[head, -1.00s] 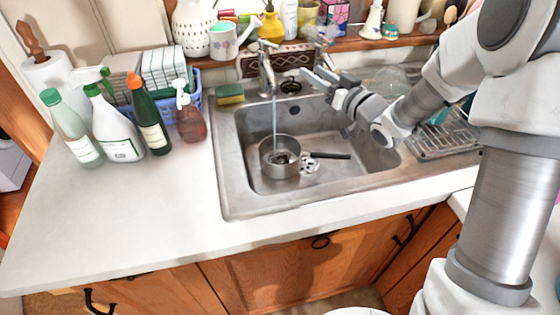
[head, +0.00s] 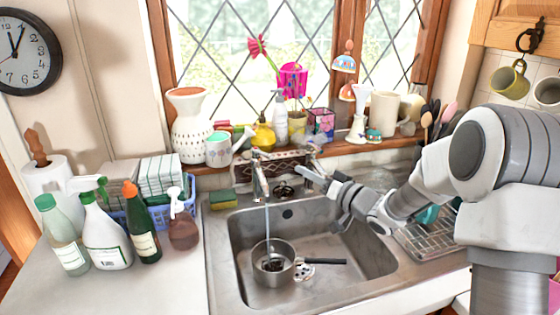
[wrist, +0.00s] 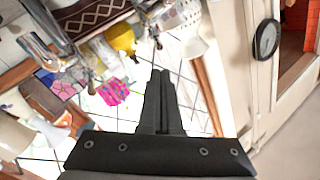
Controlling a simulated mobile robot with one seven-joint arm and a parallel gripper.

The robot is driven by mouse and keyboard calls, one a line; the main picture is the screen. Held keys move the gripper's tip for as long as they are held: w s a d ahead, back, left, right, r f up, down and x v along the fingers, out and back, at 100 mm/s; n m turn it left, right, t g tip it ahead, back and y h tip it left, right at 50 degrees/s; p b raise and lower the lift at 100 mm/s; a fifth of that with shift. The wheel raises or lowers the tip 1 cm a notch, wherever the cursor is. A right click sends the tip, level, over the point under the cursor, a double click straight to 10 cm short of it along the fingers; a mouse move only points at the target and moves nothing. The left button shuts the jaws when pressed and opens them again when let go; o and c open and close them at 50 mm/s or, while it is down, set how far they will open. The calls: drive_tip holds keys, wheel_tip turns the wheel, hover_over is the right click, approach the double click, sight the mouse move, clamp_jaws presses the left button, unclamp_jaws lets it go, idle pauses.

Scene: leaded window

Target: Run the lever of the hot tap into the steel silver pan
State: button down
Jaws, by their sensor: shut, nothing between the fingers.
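The steel pan (head: 273,266) sits in the left part of the sink basin, its dark handle (head: 325,261) pointing right. A tap (head: 262,178) stands behind the basin, and a thin stream of water (head: 267,222) runs from it into the pan. A second chrome fitting (head: 313,153) shows further right, partly behind my gripper. My gripper (head: 303,172) is shut and empty, over the back of the sink just right of the running tap. In the wrist view my gripper (wrist: 161,75) shows its fingers together, with chrome tap parts (wrist: 40,50) at upper left. I cannot make out which lever is which.
A sponge (head: 222,199) lies at the sink's back left corner. Several bottles, including a green one (head: 142,225), stand left of the sink. A crowded windowsill (head: 215,176) runs behind the taps. A wire drying rack (head: 428,240) is at the right. The front left counter is clear.

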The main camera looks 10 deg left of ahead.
drive_tip(key=w+d+m+g+y, duration=0.1)
drive_tip(key=w+d+m+g, duration=0.2)
drive_tip(key=w+m, duration=0.45)
drive_tip(key=w+a+b, duration=0.1)
drive_tip(key=w+a, duration=0.1)
drive_tip(key=a, duration=0.9)
drive_tip(key=shift+f, duration=0.25)
drive_tip(key=shift+s+a, duration=0.15)
drive_tip(key=shift+a, duration=0.05)
drive_tip(key=shift+s+a+m+t+h+p, duration=0.3)
drive_tip(key=shift+s+a+m+t+p, duration=0.2)
drive_tip(key=shift+s, duration=0.2)
drive_tip(key=shift+s+a+m+t+h+p, duration=0.3)
drive_tip(key=shift+s+a+m+t+p, duration=0.1)
drive_tip(key=shift+s+a+p, duration=0.25)
